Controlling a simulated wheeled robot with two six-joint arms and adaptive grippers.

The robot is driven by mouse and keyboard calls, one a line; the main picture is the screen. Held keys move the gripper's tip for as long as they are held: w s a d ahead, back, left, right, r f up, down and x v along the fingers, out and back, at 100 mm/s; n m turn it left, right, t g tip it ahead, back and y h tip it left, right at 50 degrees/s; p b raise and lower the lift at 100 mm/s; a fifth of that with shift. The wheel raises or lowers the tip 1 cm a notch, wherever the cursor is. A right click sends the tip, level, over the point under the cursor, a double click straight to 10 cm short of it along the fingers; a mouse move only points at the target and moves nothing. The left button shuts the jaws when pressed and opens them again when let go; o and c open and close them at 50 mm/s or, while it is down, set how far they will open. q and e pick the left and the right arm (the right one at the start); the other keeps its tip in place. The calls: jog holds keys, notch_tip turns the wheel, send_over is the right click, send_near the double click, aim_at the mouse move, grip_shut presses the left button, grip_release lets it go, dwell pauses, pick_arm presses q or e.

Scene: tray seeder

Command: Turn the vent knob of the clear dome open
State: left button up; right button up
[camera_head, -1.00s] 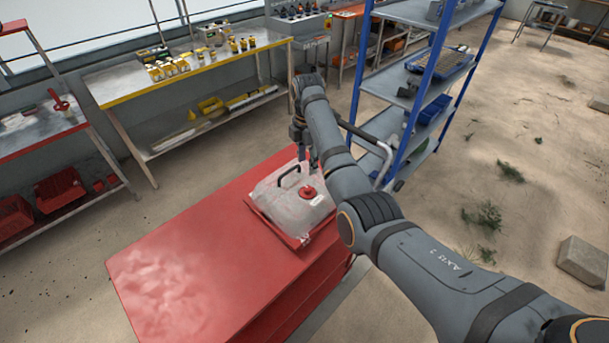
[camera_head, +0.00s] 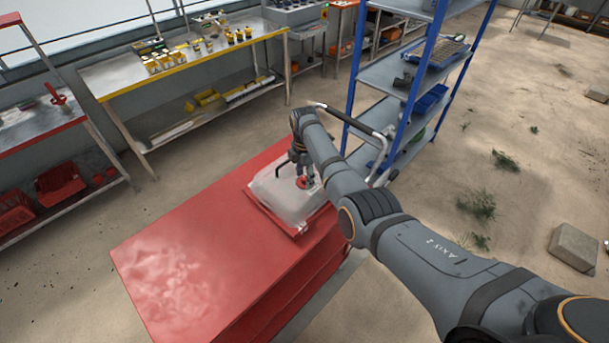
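The clear dome (camera_head: 278,196) sits on a red tray (camera_head: 261,206) at the far right end of the red cart top. Its red vent knob (camera_head: 301,183) shows at the right part of the dome's top, partly covered by my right gripper. A dark handle (camera_head: 280,168) stands on the dome, left of the knob. My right gripper (camera_head: 305,180) points down right at the knob, with its fingers at or just above it. The fingers are too small and overlapped to tell whether they grip it. My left gripper is not in view.
The red cart top (camera_head: 200,270) is bare at the front left. A blue-posted shelf (camera_head: 385,75) with a metal push handle (camera_head: 352,122) before it stands behind my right arm. A yellow-edged bench (camera_head: 190,75) with several small pots stands at the back left.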

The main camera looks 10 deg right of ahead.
jog(key=c, duration=0.7)
jog(key=shift+c, duration=1.2)
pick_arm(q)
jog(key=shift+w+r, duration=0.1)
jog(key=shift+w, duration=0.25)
pick_arm(e)
grip_shut()
jog(key=m+p, duration=0.1)
jog(key=m, duration=0.2)
jog(key=shift+r+m, duration=0.15)
jog(key=shift+m, duration=0.25)
jog(key=m+p, duration=0.1)
jog(key=m, duration=0.3)
jog(key=shift+m, duration=0.3)
jog(key=m, duration=0.4)
jog(key=shift+p, duration=0.4)
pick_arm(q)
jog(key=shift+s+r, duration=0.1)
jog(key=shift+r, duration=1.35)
pick_arm(e)
jog(key=shift+m, duration=2.8)
